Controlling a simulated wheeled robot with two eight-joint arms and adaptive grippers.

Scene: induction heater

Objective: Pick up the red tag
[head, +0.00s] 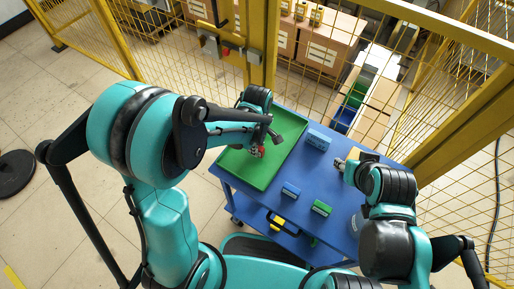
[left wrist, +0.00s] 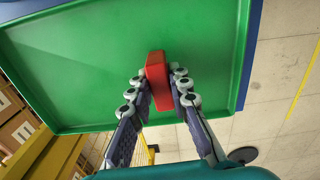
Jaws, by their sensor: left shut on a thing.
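The red tag (left wrist: 158,80) is a small red block between the two fingers of my left gripper (left wrist: 159,84) in the left wrist view. The fingers press on it from both sides. Behind it is the green tray (left wrist: 80,65); I cannot tell how far the tag is above it. In the head view the red tag (head: 259,152) shows small at the tip of my left gripper (head: 257,149), over the green tray (head: 250,174). My right gripper (head: 341,164) is over the right part of the blue cart; its fingers are too small to read.
The blue cart (head: 345,222) bears the tray, a larger blue block (head: 319,140), a small blue block (head: 290,190) and a green block (head: 321,208). A yellow mesh fence (head: 310,85) stands behind the cart.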

